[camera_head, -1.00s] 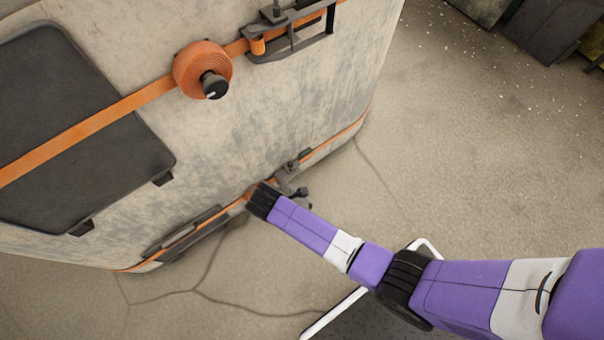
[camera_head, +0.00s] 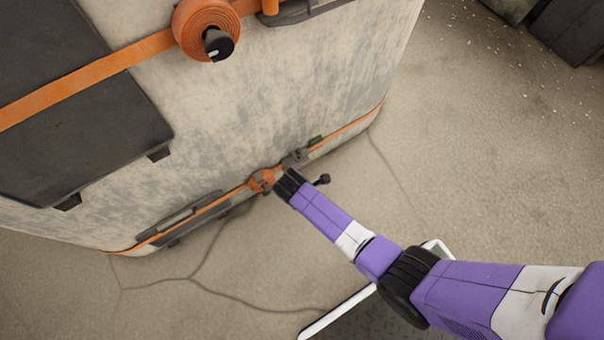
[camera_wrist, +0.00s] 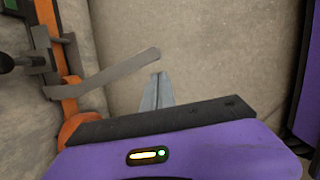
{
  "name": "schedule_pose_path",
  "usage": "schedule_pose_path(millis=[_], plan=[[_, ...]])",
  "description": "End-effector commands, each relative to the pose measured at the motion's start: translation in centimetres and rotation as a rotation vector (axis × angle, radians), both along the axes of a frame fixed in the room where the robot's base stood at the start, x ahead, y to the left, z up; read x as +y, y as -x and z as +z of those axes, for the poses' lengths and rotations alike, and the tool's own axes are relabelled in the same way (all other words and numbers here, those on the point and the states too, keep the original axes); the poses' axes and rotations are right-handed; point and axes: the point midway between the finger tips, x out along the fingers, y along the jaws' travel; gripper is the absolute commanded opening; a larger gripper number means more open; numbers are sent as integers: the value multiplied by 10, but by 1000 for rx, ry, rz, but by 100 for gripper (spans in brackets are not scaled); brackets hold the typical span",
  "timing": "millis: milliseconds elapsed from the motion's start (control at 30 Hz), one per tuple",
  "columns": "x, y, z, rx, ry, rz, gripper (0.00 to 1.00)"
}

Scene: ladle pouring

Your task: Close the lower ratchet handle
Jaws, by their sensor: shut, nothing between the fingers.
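The lower ratchet (camera_head: 296,158) sits on the lower orange strap near the bottom edge of the large pale case. In the wrist view, a grey bar (camera_wrist: 105,74), apparently its handle, sticks out from the orange strap (camera_wrist: 67,75) and rises to the right. A small dark knob (camera_head: 322,180) shows beside my gripper in the head view. My gripper (camera_wrist: 157,92) is shut and empty. Its fingertips appear just below the bar's free end in the wrist view; I cannot tell whether they touch. In the head view, my wrist partly hides the ratchet.
A rolled orange strap (camera_head: 206,30) with a black knob hangs on the upper strap. Part of the upper ratchet (camera_head: 305,10) shows at the top edge. A smaller orange roll (camera_head: 262,180) is left of my gripper. Bare floor (camera_head: 480,170) lies to the right.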

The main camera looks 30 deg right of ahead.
Motion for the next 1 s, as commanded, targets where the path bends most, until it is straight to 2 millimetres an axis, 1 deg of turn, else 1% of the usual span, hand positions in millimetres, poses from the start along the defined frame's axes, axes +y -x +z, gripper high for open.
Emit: schedule_pose_path(millis=[100, 200, 667, 867, 1000], plan=[[-9, -2, 0, -1, 0, -2, 0], [-13, -2, 0, 0, 0, -2, 0], [-14, -1, 2, 0, 0, 10, 0], [-22, -1, 4, 1, 0, 75, 0], [-32, -1, 5, 2, 1, 164, 0]])
